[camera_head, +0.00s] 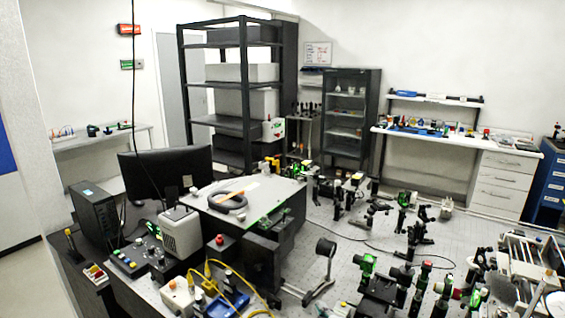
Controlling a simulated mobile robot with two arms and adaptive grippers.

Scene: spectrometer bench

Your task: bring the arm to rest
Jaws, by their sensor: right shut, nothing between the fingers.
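My right gripper (481,264) is at the lower right, small and dark among the optics, and hard to tell apart from them. It is shut, with nothing visible between its fingers. My left gripper is not in view. The optical table (340,225) fills the lower right and carries several posts and mounts. The exact gap between my right gripper and the nearby mounts cannot be told.
A silver rod frame (525,262) stands at the lower right edge. A round dark mount (326,247) and a green-faced mount (368,265) stand nearer the middle. A monitor (165,172) and a black computer box (95,212) are at left. Bare table shows around the middle.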

